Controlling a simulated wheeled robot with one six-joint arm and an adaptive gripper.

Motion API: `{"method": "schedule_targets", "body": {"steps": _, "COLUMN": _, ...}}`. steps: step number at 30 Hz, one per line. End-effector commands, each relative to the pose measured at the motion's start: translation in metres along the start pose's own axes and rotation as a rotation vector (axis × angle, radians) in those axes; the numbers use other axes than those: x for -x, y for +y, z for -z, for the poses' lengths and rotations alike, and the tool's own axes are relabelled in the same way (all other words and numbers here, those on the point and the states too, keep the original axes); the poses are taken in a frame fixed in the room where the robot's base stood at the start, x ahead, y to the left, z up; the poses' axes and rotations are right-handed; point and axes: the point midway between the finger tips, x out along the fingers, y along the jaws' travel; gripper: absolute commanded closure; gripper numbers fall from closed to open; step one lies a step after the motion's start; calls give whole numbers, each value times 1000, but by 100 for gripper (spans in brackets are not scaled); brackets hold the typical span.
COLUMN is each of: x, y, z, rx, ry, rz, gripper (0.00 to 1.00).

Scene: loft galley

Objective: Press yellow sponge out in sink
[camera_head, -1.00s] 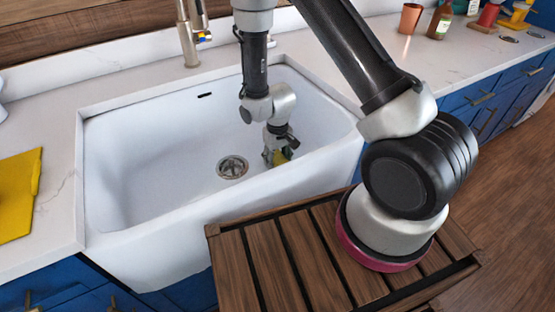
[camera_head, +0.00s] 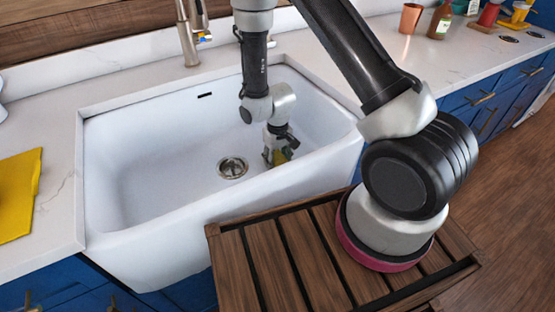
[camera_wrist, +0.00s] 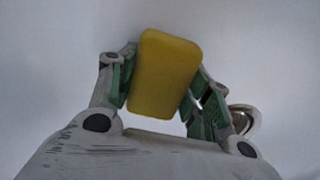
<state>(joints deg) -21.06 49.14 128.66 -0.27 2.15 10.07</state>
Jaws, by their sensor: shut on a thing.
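The yellow sponge (camera_wrist: 165,75) is between the green-padded fingers of my gripper (camera_wrist: 163,92) in the wrist view. My gripper is shut on it, and the sponge sits slightly tilted. In the head view my gripper (camera_head: 277,158) points down inside the white sink (camera_head: 140,150), to the right of the drain (camera_head: 232,168). Only a small part of the sponge (camera_head: 287,153) shows there; the fingers hide the rest. I cannot tell whether the sponge touches the sink floor.
A faucet (camera_head: 188,35) stands behind the sink. A yellow cloth (camera_head: 18,195) lies on the left counter. A copper cup (camera_head: 410,18) and a bottle (camera_head: 440,20) stand on the right counter. The sink's left half is clear.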

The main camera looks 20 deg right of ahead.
Motion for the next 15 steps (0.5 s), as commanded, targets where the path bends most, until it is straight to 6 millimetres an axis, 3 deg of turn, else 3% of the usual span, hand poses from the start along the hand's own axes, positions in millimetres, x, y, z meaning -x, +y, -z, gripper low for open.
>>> {"method": "schedule_targets", "body": {"steps": 15, "x": 38, "y": 0, "z": 0, "rx": 0, "ry": 1, "rz": 0, "gripper": 77}}
